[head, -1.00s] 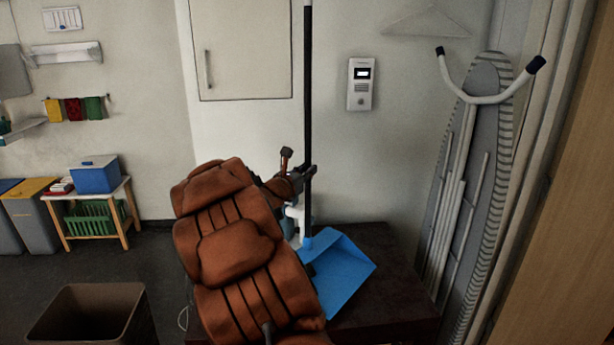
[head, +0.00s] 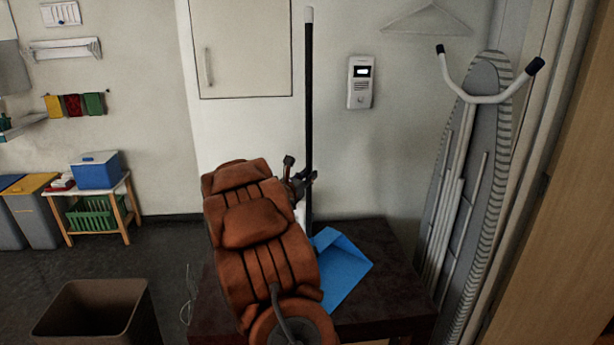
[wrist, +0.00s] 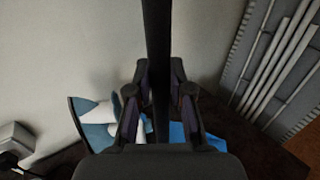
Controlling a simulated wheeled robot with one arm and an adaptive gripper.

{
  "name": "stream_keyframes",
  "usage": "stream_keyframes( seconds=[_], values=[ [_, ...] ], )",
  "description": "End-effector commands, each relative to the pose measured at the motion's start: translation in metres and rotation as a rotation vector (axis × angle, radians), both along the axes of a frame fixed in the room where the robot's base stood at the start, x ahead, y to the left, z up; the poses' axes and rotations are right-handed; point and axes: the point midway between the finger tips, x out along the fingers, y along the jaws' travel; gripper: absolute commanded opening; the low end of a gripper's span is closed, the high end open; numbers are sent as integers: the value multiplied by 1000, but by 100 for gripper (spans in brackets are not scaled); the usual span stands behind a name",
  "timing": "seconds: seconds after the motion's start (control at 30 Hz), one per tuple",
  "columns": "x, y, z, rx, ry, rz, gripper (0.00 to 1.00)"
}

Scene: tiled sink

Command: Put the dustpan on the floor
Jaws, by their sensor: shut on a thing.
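The dustpan has a blue pan (head: 340,268) and a long upright black handle (head: 309,110) with a white tip. My gripper (head: 302,180) is shut on the handle, partly hidden behind my orange-brown arm. In the wrist view the black handle (wrist: 157,60) runs between the two fingers of my gripper (wrist: 158,95). The blue pan shows low over the dark brown table (head: 385,265); I cannot tell whether it touches the top. The dark grey floor (head: 165,255) shows at left.
A brown open bin (head: 95,310) stands on the floor at lower left. A small wooden table (head: 125,205) holds a blue box (head: 96,170). An ironing board (head: 470,180) leans at right. A white-and-blue object (wrist: 98,125) stands behind the gripper. Floor between bin and dark table is mostly clear.

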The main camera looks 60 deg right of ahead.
Motion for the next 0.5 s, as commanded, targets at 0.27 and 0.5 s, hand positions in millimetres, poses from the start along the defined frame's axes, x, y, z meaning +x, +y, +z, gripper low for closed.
stream_keyframes(
  seconds=[0.27,0.5],
  values=[
    [0,0,-1,-2,0,0,0],
    [0,0,-2,1,0,-1,37]
  ],
)
